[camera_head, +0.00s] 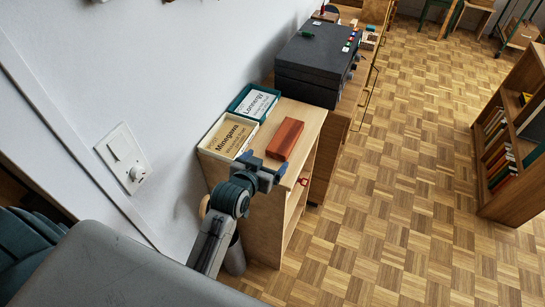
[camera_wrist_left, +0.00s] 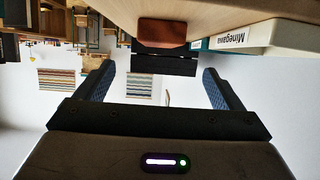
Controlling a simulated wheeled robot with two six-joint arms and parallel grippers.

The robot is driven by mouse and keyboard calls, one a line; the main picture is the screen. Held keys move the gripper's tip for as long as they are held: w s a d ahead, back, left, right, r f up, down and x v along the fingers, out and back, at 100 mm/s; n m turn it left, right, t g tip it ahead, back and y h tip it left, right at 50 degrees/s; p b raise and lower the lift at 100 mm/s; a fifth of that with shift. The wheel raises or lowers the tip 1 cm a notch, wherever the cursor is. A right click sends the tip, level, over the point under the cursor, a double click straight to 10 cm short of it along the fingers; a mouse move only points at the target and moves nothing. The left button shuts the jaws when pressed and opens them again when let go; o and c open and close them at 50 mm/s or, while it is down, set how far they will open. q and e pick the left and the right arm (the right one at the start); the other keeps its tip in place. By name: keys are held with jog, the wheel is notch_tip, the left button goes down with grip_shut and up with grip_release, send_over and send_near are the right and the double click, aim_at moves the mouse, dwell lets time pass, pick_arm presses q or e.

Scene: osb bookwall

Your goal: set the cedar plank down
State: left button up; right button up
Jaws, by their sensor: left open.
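The cedar plank (camera_head: 285,139), a reddish-brown block, lies flat on the light wooden top of a low cabinet (camera_head: 308,116). My left gripper (camera_head: 265,165) is at the near edge of that top, on the near side of the plank and apart from it. Its two blue-padded fingers are spread with nothing between them. In the left wrist view the plank (camera_wrist_left: 162,32) shows upside down, beyond the open fingers (camera_wrist_left: 158,75). My right gripper is in neither view.
Two boxes, one cream labelled Minegawa (camera_head: 228,138) and one teal (camera_head: 253,102), stand left of the plank against the wall. A dark grey case (camera_head: 316,60) stands behind. Bare cabinet top lies right of the plank. Parquet floor (camera_head: 400,180) is open to the right.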

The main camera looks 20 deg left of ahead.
aim_at(281, 143)
pick_arm(q)
jog(key=b+x, duration=0.2)
jog(key=shift+w+d, duration=0.1)
jog(key=shift+w, duration=0.35)
jog(key=p+x, duration=0.1)
jog(key=x, duration=0.3)
jog(key=shift+w+r, duration=0.1)
jog(key=shift+w, duration=0.1)
jog(key=p+x, duration=0.1)
jog(key=x, duration=0.4)
jog(key=shift+p, duration=0.3)
jog(key=shift+w+f, duration=0.3)
jog(key=shift+f, duration=0.1)
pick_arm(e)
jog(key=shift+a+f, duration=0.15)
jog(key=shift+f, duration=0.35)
pick_arm(q)
jog(key=shift+c, duration=0.2)
jog(key=c, duration=1.2)
jog(key=shift+r, duration=0.15)
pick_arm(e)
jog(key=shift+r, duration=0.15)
